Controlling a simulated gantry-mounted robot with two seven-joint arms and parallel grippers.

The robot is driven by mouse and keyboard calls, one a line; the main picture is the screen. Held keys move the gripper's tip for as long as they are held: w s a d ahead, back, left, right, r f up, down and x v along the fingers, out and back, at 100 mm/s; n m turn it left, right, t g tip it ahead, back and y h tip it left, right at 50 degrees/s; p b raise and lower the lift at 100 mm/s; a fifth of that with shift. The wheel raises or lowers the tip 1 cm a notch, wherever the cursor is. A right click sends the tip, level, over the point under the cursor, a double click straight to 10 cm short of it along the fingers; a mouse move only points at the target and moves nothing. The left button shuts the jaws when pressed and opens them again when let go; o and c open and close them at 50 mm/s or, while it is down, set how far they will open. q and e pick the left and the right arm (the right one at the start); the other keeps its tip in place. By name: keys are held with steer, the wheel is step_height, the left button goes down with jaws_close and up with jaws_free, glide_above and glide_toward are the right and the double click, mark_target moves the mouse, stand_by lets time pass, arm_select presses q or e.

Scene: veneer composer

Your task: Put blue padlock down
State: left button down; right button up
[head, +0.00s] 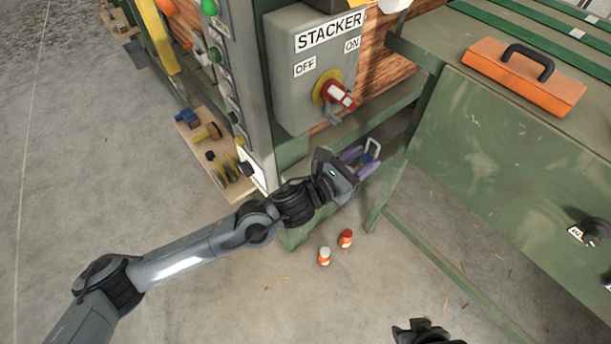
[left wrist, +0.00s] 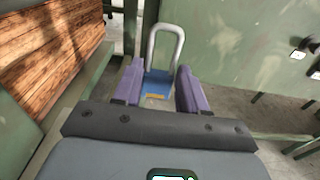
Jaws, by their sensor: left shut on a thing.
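The blue padlock (head: 368,156) has a blue body and a pale metal shackle. My left gripper (head: 362,162) is shut on it, below the STACKER switch box in the head view. In the left wrist view the padlock (left wrist: 158,83) sits between the purple fingers of my left gripper (left wrist: 160,92), its shackle pointing up and away. Its lower body is partly hidden by the gripper. A dark piece at the bottom edge of the head view may be part of my right arm; its fingers cannot be made out.
The grey STACKER box (head: 310,75) has a red and yellow switch handle (head: 338,95). A green bench (head: 480,150) stands right, with an orange toolbox (head: 525,78) on top. Two small bottles (head: 324,256) are on the floor. A wooden board (head: 190,140) holds several small items at left.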

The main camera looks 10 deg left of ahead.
arm_select(q)
steer(key=w+a+f+b, duration=0.1)
steer(key=a+f, duration=0.1)
steer(key=a, duration=0.1)
steer(key=w+a+f+b, duration=0.1)
steer(key=a+f, duration=0.1)
steer(key=a, duration=0.2)
steer(key=w+a+f+b, duration=0.1)
steer(key=a+f, duration=0.1)
steer(key=a, duration=0.1)
steer(key=shift+w+a+f, duration=0.3)
steer(key=shift+w+f, duration=0.05)
steer(key=shift+f+b, duration=1.15)
steer(key=shift+f, duration=0.85)
steer(key=shift+f, duration=0.15)
steer(key=c, duration=0.6)
jaws_free()
steer(key=shift+r, duration=0.2)
